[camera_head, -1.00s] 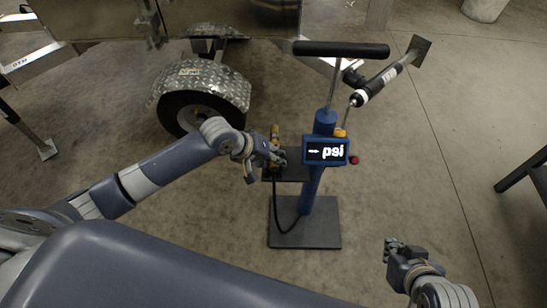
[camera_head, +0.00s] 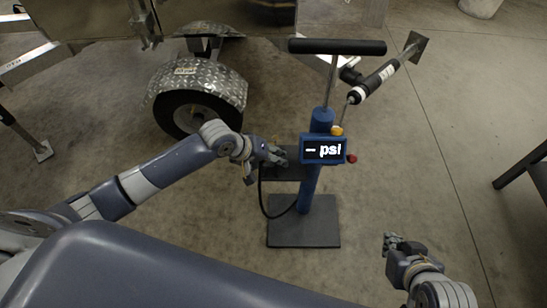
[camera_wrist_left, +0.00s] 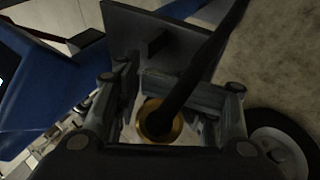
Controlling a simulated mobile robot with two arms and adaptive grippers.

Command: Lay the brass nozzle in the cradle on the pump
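The blue pump (camera_head: 311,188) stands upright on a dark base plate (camera_head: 303,234). A dark shelf (camera_head: 283,173) sticks out from its left side, beside the gauge box. My left gripper (camera_head: 279,157) is at this shelf. In the left wrist view, the brass nozzle (camera_wrist_left: 160,120) shows as a round brass end between the fingers of my left gripper (camera_wrist_left: 172,80), which look shut on it. The black hose (camera_wrist_left: 197,78) leaves that end. The cradle's shape and any contact with it are hidden. My right gripper (camera_head: 392,241) is away at the lower right, its fingers too small to judge.
The pump's black handle (camera_head: 337,47) is above. A trailer wheel (camera_head: 197,112) with a tread-plate fender stands left. The concrete floor right of the pump is mostly open.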

